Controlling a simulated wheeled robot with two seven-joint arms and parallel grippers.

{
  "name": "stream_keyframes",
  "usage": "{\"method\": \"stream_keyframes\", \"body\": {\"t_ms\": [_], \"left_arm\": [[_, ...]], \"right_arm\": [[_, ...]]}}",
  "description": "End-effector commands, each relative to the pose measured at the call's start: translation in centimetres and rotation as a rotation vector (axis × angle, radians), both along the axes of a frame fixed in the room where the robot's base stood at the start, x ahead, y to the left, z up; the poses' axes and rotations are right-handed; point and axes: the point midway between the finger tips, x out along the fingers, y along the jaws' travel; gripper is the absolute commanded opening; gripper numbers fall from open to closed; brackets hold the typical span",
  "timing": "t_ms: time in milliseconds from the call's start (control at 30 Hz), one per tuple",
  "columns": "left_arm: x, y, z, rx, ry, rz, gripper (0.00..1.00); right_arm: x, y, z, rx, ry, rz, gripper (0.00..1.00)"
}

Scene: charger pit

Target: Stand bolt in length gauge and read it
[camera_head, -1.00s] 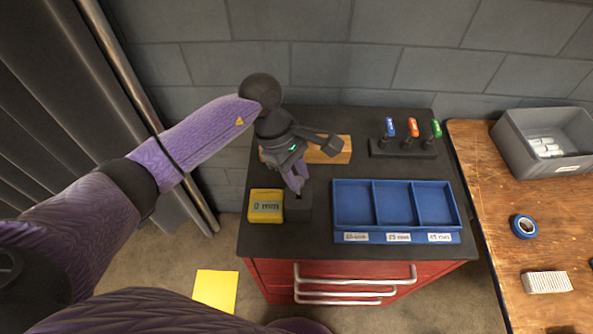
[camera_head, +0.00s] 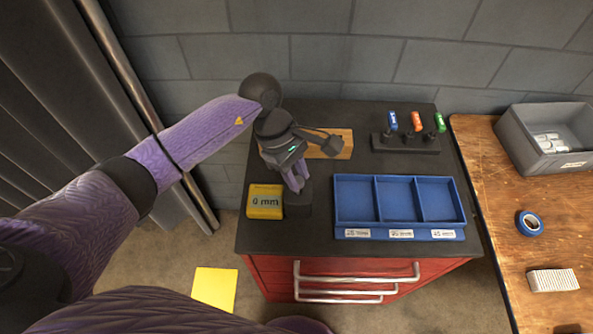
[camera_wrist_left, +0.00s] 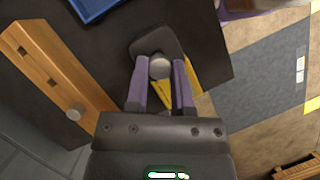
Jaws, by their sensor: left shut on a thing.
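The length gauge shows a yellow display (camera_head: 265,201) reading "0 mm" beside its dark block (camera_head: 298,204), at the front left of the cabinet top. My left gripper (camera_head: 299,188) points down at the dark block. In the left wrist view, the fingers (camera_wrist_left: 162,88) are shut on a bolt, whose round grey head (camera_wrist_left: 160,67) shows between the tips over the dark block (camera_wrist_left: 150,47). The bolt's shank is hidden, so I cannot tell whether it touches the gauge. My right gripper is not in view.
A wooden block with holes (camera_head: 344,150) lies behind the gauge; another bolt head (camera_wrist_left: 73,112) shows in it. A blue three-compartment tray (camera_head: 400,233) with labels stands to the right. A dark rack (camera_head: 405,147) with coloured-handled tools is behind. A grey bin (camera_head: 519,150) stands on the wooden bench.

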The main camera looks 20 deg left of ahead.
Motion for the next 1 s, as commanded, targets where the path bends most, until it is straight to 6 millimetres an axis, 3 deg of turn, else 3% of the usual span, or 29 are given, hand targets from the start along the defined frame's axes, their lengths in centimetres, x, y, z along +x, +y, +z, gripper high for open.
{"method": "stream_keyframes", "body": {"t_ms": [1000], "left_arm": [[0.0,0.0,-1.4,0.0,0.0,0.0,0.0]], "right_arm": [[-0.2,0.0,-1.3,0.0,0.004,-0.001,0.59]]}}
